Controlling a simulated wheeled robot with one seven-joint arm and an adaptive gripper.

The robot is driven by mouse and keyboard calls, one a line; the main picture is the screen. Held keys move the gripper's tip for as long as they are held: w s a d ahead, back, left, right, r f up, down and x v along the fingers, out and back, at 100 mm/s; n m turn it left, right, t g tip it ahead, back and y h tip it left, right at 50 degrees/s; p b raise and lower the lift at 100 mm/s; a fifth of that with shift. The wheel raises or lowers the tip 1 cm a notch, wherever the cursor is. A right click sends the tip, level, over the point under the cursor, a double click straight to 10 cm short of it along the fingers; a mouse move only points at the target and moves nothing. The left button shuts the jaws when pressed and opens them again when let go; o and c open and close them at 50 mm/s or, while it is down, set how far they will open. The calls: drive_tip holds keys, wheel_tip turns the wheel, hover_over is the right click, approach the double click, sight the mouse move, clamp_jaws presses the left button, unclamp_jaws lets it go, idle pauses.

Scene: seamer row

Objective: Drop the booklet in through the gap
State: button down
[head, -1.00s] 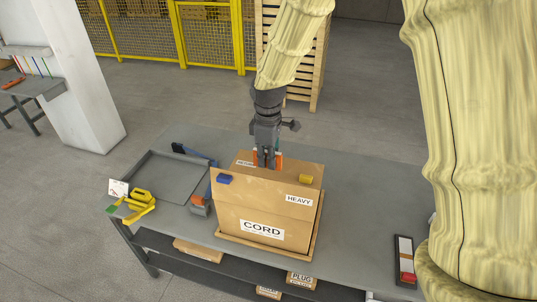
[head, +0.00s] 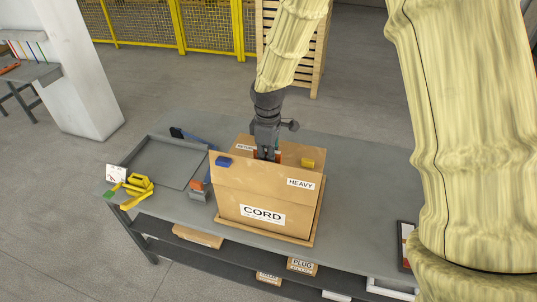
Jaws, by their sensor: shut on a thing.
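A cardboard box (head: 235,200) labelled CORD and HEAVY stands on a shallow wooden tray (head: 317,222) on the grey bench. Its front flap stands up, with a blue clip (head: 223,161) and a yellow clip (head: 308,163) on its top edge. My gripper (head: 267,158) points down at the box top, behind the front flap. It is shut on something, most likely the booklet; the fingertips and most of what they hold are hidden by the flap. The gap itself is also hidden from this side.
A grey tray (head: 150,181) lies left of the box, with a yellow tape tool (head: 138,186) at its front corner. The bench (head: 355,200) right of the box is clear.

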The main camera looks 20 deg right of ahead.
drive_tip(key=shift+w+f, duration=0.1)
drive_tip(key=shift+f, duration=0.1)
drive_tip(key=c, duration=1.4)
unclamp_jaws()
drive_tip(key=shift+o, duration=0.2)
drive_tip(key=shift+r, duration=0.15)
